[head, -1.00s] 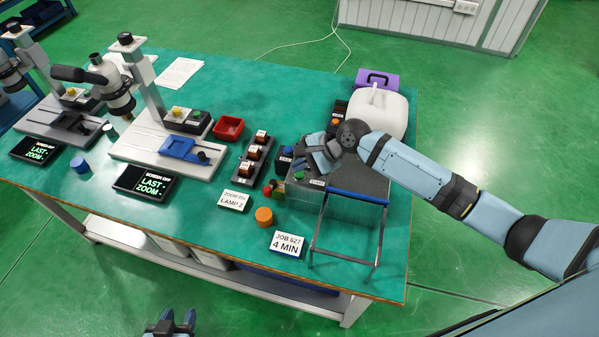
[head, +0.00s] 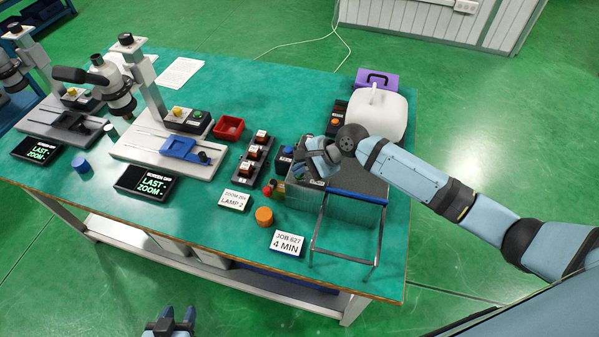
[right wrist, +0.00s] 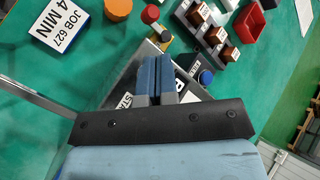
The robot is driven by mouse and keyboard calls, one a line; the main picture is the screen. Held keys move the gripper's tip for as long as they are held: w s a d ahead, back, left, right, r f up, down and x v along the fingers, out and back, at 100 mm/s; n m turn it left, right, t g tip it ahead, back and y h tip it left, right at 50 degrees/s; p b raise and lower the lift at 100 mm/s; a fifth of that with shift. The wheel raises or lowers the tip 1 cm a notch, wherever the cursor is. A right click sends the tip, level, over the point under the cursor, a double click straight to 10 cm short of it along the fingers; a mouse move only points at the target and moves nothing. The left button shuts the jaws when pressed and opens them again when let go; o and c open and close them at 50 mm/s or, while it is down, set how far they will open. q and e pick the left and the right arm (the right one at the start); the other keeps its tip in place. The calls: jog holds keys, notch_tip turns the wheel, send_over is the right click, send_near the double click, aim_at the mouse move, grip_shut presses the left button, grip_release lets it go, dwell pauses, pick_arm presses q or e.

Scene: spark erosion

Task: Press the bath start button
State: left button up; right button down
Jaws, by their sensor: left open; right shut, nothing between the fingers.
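The bath is a grey tank (head: 352,207) with a blue rail at the right front of the bench. My right gripper (head: 312,166) is over the control box at its back left corner. In the right wrist view the closed fingers (right wrist: 157,66) point down over this box, with nothing between them. Part of a white label reading "STA" (right wrist: 125,98) shows beside them. The green start button is hidden behind my right gripper in both views now, and I cannot tell whether the fingers touch it. My left gripper (head: 171,320) is open and empty, below the bench's front edge.
A blue button box (head: 285,158) and a red-and-yellow knob (head: 271,188) stand just left of the bath. An orange cylinder (head: 264,215) and a "JOB 627 4 MIN" sign (head: 287,243) are in front. A white canister (head: 380,112) stands behind.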

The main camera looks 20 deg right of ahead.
jog(key=shift+f, duration=0.35)
dwell(0.4)
jog(key=shift+r+p, duration=0.9)
jog(key=shift+p, duration=0.4)
notch_tip(320, 180, up, 3)
jog(key=p, duration=0.3)
jog(key=shift+r+p, duration=0.15)
jog(key=shift+p, duration=0.25)
jog(key=shift+r+p, duration=0.6)
jog(key=shift+r, duration=0.3)
